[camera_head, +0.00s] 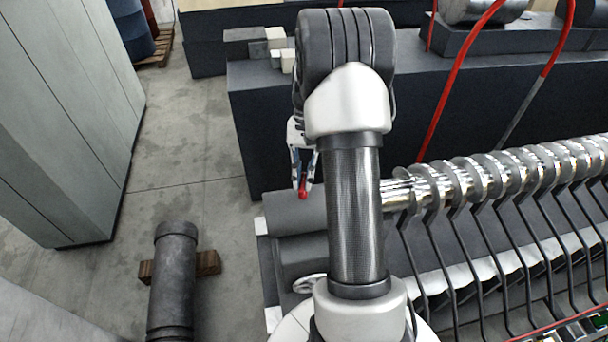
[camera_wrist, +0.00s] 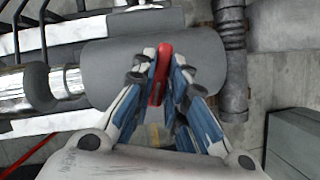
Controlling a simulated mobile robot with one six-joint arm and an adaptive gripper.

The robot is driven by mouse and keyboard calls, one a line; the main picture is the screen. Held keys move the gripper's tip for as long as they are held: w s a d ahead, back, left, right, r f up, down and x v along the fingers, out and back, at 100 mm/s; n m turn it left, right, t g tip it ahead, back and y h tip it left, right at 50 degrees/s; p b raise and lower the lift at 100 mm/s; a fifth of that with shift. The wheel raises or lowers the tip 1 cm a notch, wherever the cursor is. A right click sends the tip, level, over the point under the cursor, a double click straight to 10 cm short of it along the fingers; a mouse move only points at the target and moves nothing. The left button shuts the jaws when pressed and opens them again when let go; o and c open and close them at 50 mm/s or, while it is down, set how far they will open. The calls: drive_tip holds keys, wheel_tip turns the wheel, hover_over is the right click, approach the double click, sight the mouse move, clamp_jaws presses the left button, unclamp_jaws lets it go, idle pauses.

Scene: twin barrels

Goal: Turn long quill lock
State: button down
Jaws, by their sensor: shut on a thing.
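A red lever, which looks like the long quill lock (camera_wrist: 160,72), stands upright in the picture between my fingertips in the wrist view. Its red end also shows in the head view (camera_head: 303,192). My gripper (camera_wrist: 162,62) is shut on the red lever, with blue and white fingers on both sides of it. In the head view my gripper (camera_head: 302,168) is partly hidden behind my arm. The lever lies in front of a grey cylindrical housing (camera_wrist: 205,55), which also shows in the head view (camera_head: 292,212). The lever's root is hidden by the fingers.
A shiny ribbed screw shaft (camera_head: 470,178) runs right from the housing, above black bent rods (camera_head: 480,255). A handwheel (camera_head: 308,284) sits below. A dark pipe (camera_head: 174,280) lies on the floor at left. Grey cabinets (camera_head: 65,110) stand far left. Red hoses (camera_head: 450,85) hang at right.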

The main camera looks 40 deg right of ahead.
drive_tip(key=shift+w+a+n+g+h, duration=0.1)
drive_tip(key=shift+n+g+h, duration=0.45)
drive_tip(key=shift+n, duration=1.45)
drive_tip(key=c, duration=1.6)
unclamp_jaws()
drive_tip(key=v, duration=1.2)
drive_tip(key=shift+a, duration=0.1)
